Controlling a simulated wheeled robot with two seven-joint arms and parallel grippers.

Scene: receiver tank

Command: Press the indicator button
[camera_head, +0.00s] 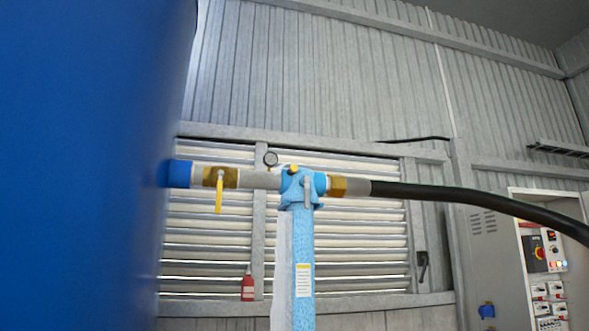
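An open control cabinet (515,265) stands at the far right. Its grey panel carries a red-and-yellow rotary switch (539,254) and several small buttons and lights (552,236). I cannot tell which of these is the indicator button. Neither of my grippers is in view.
A large blue tank (80,165) fills the left side. A pipe with a yellow-handled valve (219,190) and a gauge (271,159) runs from it to a light blue post (302,255). A black hose (470,196) crosses rightward in front of the cabinet.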

